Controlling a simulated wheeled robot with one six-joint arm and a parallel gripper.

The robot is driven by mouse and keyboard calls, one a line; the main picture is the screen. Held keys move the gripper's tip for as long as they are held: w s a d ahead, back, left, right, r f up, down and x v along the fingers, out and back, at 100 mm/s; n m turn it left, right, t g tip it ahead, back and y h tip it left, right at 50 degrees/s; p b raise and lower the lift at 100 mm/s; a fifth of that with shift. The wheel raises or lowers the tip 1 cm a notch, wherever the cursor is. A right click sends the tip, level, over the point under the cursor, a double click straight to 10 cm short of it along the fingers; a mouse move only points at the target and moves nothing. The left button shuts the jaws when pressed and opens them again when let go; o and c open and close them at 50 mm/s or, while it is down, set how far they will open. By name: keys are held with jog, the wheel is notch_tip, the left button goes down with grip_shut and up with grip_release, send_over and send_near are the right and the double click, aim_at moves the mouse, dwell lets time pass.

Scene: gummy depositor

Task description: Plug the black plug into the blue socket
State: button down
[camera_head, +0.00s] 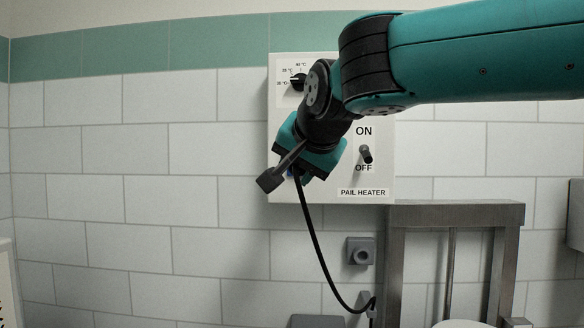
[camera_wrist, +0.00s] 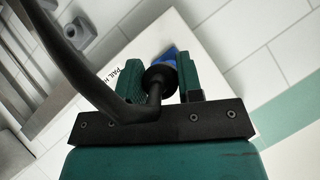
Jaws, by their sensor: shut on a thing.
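My gripper (camera_head: 304,168) is at the lower left of the white pail heater panel (camera_head: 365,120), close to its face. In the wrist view, its two teal fingers (camera_wrist: 163,68) are shut on the black plug (camera_wrist: 159,80), which sits between them. The blue socket (camera_wrist: 169,54) shows just beyond the plug, mostly hidden by plug and fingers. In the head view, the plug is hidden by my gripper. I cannot tell whether the plug is in the socket or just in front of it. A black cable (camera_head: 316,240) hangs from the gripper.
The cable runs down to a grey bracket (camera_head: 368,304) low on the wall. A grey wall socket (camera_head: 361,251) sits below the panel. A switch (camera_head: 366,154) and a dial (camera_head: 298,82) are on the panel. A metal frame (camera_head: 455,214) stands right. The tiled wall at left is clear.

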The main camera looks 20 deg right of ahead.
jog(key=shift+s+a, duration=0.1)
jog(key=shift+a, duration=0.1)
jog(key=shift+w+d, duration=0.4)
jog(key=shift+w, duration=0.55)
jog(key=shift+w+d, duration=0.45)
jog(key=shift+w, duration=0.5)
jog(key=shift+w+d, duration=0.4)
jog(key=shift+w, duration=0.55)
jog(key=shift+w+d+p, duration=0.2)
jog(key=shift+w+d, duration=0.05)
jog(key=shift+w, duration=0.35)
jog(key=shift+w+d+p, duration=0.2)
jog(key=shift+w, duration=0.4)
jog(key=c, duration=0.7)
grip_release()
jog(key=shift+s+r, duration=0.1)
